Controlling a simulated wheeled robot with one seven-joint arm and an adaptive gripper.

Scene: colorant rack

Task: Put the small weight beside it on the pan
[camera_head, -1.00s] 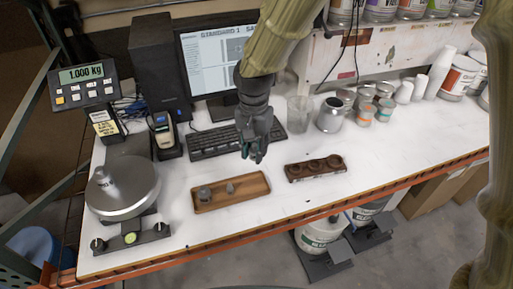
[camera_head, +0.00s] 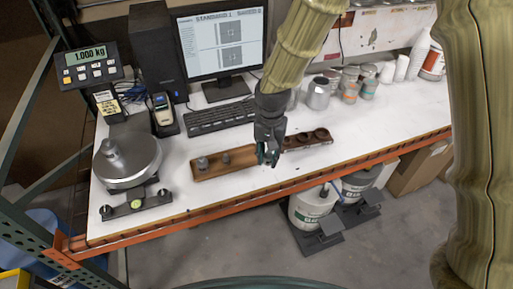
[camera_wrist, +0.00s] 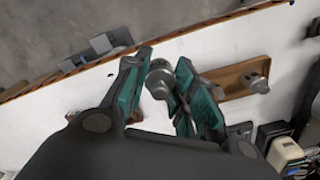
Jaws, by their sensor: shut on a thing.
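My gripper (camera_head: 268,152) is over the right end of the wooden tray (camera_head: 240,167) in the head view. In the wrist view my gripper (camera_wrist: 160,85) is shut on a small grey metal weight (camera_wrist: 160,77), held between the teal fingers. In the head view I cannot make out the held weight. A larger knobbed weight (camera_head: 113,158) stands on the round scale pan (camera_head: 135,170) at left.
The scale display (camera_head: 88,56) reads 1.000 kg. A dark block with round recesses (camera_head: 308,139) lies right of my gripper. A keyboard (camera_head: 219,116), monitor (camera_head: 220,45) and several cans stand behind. Bare white tabletop lies between pan and tray.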

